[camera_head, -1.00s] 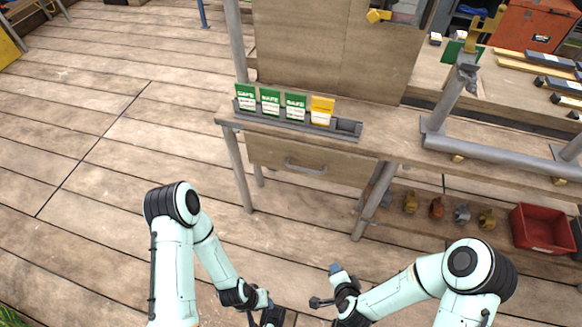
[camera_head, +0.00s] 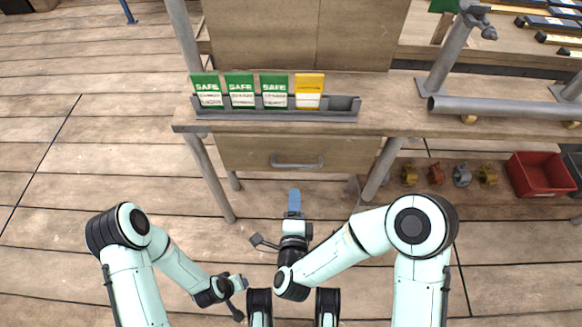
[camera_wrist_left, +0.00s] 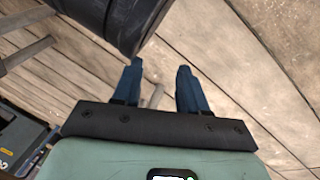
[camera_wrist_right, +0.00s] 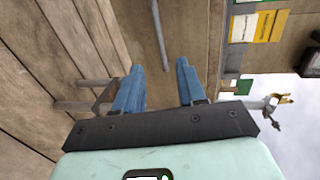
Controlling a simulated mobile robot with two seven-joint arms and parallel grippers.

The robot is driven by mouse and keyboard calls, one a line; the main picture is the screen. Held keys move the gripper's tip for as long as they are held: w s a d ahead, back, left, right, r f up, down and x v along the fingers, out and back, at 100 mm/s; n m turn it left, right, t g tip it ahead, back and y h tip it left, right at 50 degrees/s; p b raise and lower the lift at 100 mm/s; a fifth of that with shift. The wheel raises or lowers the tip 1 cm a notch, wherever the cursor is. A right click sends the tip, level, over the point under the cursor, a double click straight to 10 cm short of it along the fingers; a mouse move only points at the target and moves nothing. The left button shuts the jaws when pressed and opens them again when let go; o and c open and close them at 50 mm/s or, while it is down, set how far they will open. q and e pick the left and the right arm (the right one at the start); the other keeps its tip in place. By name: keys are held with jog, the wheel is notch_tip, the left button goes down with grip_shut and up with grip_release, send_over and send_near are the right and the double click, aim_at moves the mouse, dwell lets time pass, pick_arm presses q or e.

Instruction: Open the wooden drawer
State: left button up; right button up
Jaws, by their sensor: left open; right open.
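The wooden drawer (camera_head: 255,151) sits shut under the workbench top in the head view. Its grey bar handle (camera_head: 297,162) runs across its front. My right gripper (camera_head: 294,194) points up toward the handle from below and is apart from it. In the right wrist view my right gripper's blue fingers (camera_wrist_right: 160,85) are open and empty, with the drawer handle (camera_wrist_right: 160,35) ahead of them. My left gripper (camera_head: 241,282) is low at the left in the head view, away from the drawer.
A grey rack (camera_head: 275,114) with green and yellow cards stands on the bench top (camera_head: 385,125) above the drawer. Bench legs (camera_head: 209,177) flank the drawer. A red bin (camera_head: 540,173) and several small clamp-like parts are at the right. The floor at the left is open.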

aim_at(296, 167)
pick_arm(q)
jog(key=s+f+g+b, duration=0.2)
jog(key=s+f, duration=0.2)
jog(key=s, duration=0.1)
jog(key=shift+s+a+f, duration=0.15)
jog(key=shift+a+f, duration=0.05)
jog(key=shift+a, duration=0.15)
pick_arm(e)
jog(key=shift+x, duration=6.25)
jog(key=shift+d, duration=0.1)
grip_shut()
